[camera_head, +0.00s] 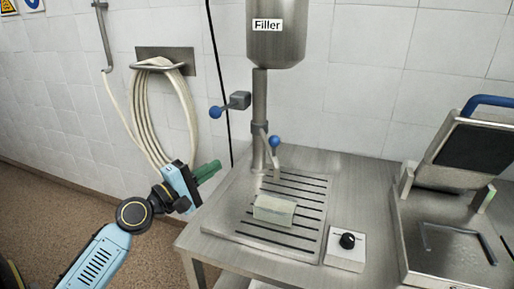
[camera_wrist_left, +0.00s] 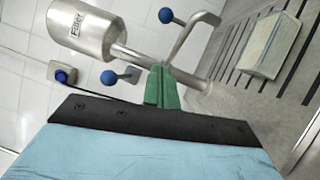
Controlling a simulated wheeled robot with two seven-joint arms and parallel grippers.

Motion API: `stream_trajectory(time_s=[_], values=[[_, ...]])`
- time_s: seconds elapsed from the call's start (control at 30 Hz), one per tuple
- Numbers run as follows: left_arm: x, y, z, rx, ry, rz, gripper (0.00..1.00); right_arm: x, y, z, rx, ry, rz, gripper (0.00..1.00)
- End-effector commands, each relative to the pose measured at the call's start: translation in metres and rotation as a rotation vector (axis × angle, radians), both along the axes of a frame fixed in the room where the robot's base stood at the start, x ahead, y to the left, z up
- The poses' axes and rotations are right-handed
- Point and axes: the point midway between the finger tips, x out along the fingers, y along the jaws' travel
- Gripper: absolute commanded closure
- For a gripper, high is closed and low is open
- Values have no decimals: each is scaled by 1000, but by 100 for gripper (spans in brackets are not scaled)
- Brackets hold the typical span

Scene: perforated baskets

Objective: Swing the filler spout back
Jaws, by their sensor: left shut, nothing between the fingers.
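The filler's steel column (camera_head: 259,100) rises from the worktop under a tank labelled Filler (camera_head: 276,30). The thin bent spout (camera_head: 268,150) comes off the column and hangs over the slotted plate, with a blue ball (camera_head: 274,141) beside it. In the left wrist view the spout (camera_wrist_left: 188,38) curves away from the column near a blue ball (camera_wrist_left: 165,16). My left gripper (camera_head: 208,171), with green fingers, is shut and empty, left of the column and apart from the spout in the head view. Its fingertips (camera_wrist_left: 161,70) overlap the column in the left wrist view; contact is unclear. My right gripper is not in view.
A pale block-like container (camera_head: 275,209) sits on the slotted plate (camera_head: 310,215). A blue-ended lever (camera_head: 216,112) sticks out left of the column. A knob box (camera_head: 346,250) and a hinged machine (camera_head: 455,220) stand right. A coiled hose (camera_head: 172,100) hangs on the wall.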

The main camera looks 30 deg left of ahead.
Motion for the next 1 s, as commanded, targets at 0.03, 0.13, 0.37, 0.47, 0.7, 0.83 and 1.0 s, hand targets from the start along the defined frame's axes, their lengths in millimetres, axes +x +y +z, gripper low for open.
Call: stream_trajectory(time_s=[0.03,0.13,0.37,0.47,0.7,0.83,1.0], values=[[1,0,0,0,0,0,100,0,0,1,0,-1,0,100],[6,-2,2,0,-1,-1,100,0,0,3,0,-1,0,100],[40,-8,9,0,-2,-1,100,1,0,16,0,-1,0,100],[59,-13,11,0,-2,-1,100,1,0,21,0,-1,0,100],[100,-22,16,2,-2,-1,100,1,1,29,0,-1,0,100],[109,-41,21,1,0,-3,100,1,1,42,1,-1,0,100],[116,-52,22,1,1,-1,100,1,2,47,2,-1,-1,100]])
